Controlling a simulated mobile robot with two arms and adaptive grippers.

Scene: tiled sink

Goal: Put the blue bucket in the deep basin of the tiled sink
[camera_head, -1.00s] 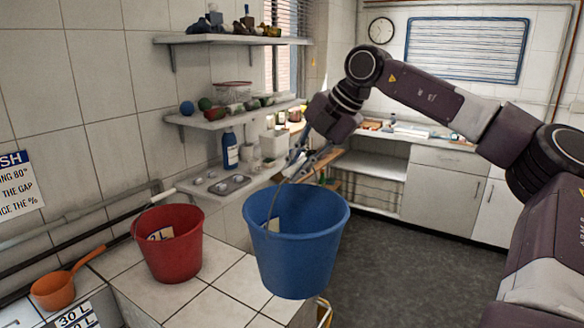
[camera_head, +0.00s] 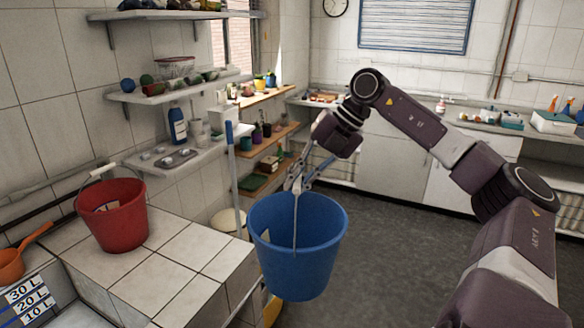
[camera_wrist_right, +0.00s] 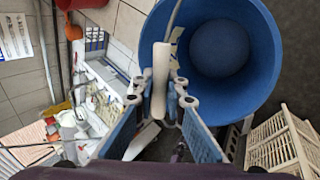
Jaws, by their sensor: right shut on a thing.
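The blue bucket (camera_head: 300,262) hangs upright and empty by its wire handle from my right gripper (camera_head: 298,184). It is in the air to the right of the tiled sink's ledge (camera_head: 165,262), over the floor side. In the right wrist view, the gripper (camera_wrist_right: 160,100) is shut on the handle's pale grip, with the bucket's open mouth (camera_wrist_right: 222,48) beyond it. The sink's basin shows only in part at the lower left, where a litre scale (camera_head: 28,303) marks its wall; its bottom is out of view. My left gripper is not in view.
A red bucket (camera_head: 112,222) stands on the tiled ledge. An orange scoop (camera_head: 12,262) is at the left edge. A blue-handled pole (camera_head: 231,170) stands behind the ledge, near wall shelves (camera_head: 180,92). The dark floor (camera_head: 400,230) on the right is open.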

